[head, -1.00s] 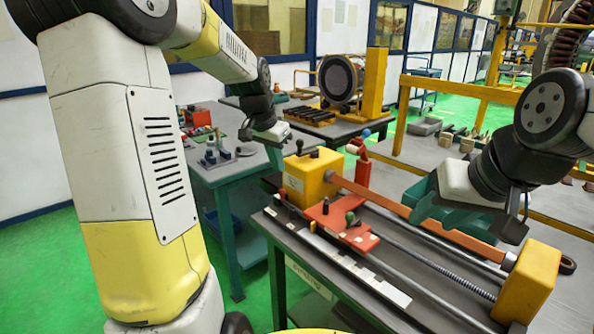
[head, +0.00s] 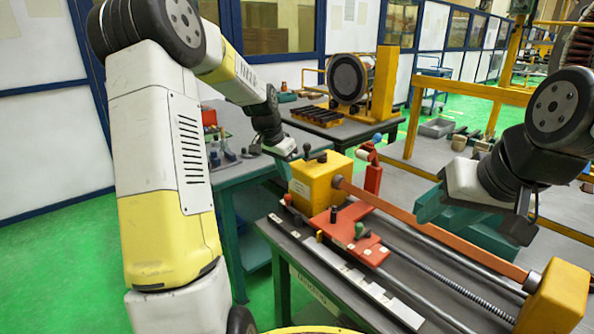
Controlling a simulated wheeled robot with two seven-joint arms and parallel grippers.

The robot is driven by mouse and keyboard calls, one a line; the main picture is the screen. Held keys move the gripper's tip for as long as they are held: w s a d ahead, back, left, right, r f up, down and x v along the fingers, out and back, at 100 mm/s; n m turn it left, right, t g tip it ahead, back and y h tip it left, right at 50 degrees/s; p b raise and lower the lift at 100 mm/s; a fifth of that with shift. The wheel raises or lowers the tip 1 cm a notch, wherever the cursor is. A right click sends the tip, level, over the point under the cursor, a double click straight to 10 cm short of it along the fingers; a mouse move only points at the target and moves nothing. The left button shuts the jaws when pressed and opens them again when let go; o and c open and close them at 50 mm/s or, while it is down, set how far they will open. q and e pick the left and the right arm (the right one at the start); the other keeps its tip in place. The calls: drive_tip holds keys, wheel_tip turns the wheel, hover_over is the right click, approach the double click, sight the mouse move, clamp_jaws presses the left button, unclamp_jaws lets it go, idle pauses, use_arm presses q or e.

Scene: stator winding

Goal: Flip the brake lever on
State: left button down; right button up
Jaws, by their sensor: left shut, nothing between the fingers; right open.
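The winding machine has a yellow headstock (head: 318,180) with short black-knobbed levers (head: 307,150) on top. A red upright post (head: 373,177) behind it carries a pale knob (head: 364,148) and a small blue knob (head: 377,138). I cannot tell which of these is the brake lever. My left gripper (head: 287,166) is shut and empty, pointing down just left of the headstock; whether it touches is unclear. My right gripper (head: 430,205) is open and empty above the orange bar (head: 430,238), with its teal fingers towards the left.
A red carriage plate (head: 350,232) with small knobs sits on the rails. A yellow end block (head: 556,298) stands at the lower right. A teal side table (head: 235,170) with small parts is at the left. Behind, a motor (head: 347,77) stands on another table.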

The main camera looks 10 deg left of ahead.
use_arm(q)
hover_over(293, 210)
drive_tip(key=w+a, duration=0.1)
drive_tip(key=w, duration=0.3)
wheel_tip(293, 210, down, 6)
drive_tip(key=shift+s+a+f, duration=0.2)
